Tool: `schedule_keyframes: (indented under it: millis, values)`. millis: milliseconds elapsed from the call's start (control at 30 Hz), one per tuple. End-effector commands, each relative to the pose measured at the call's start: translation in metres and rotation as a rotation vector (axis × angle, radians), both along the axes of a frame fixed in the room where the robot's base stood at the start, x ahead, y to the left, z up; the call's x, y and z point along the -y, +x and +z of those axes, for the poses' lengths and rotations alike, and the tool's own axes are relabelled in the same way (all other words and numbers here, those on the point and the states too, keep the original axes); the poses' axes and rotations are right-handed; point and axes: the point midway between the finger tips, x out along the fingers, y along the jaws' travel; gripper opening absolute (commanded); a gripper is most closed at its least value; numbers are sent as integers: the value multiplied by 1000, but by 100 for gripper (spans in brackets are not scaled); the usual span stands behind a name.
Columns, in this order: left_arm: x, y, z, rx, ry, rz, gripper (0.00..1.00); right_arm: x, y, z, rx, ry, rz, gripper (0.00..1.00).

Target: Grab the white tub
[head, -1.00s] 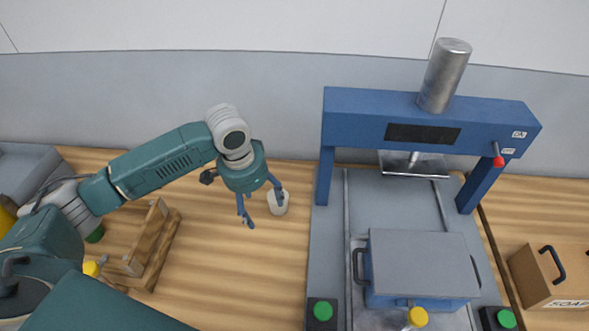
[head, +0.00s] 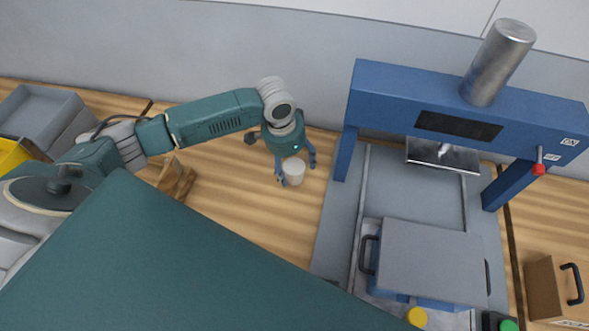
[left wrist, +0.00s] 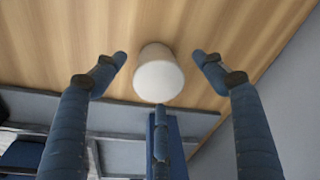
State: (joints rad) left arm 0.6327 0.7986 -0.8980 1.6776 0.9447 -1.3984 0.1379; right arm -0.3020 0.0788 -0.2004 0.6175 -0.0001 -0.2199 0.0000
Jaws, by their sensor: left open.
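The white tub (head: 294,172) stands on the wooden bench, left of the blue press. My left gripper (head: 296,170) is open at the tub, its fingers on either side of it in the head view. In the left wrist view the tub (left wrist: 159,74) lies beyond the fingertips, centred between the two outer fingers of the gripper (left wrist: 160,75), with a third finger below it. No finger clearly touches it. My right gripper is not in view.
The blue press (head: 455,120) with a grey-lidded blue box (head: 430,262) stands to the right. A wooden rack (head: 177,180) and a grey bin (head: 42,118) are at the left. A soap box (head: 545,290) is at the far right.

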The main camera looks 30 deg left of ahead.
Motion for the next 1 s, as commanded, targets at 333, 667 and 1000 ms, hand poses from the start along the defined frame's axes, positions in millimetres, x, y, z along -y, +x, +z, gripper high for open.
schedule_keyframes:
  millis: [333, 667, 1000]
  values:
    - [4, 2, -35, -1, 1, -1, 71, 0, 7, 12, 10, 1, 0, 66]
    - [4, 2, -35, -1, 1, -1, 39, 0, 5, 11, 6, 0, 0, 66]
    - [3, 3, -34, 0, 0, 0, 17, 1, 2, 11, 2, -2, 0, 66]
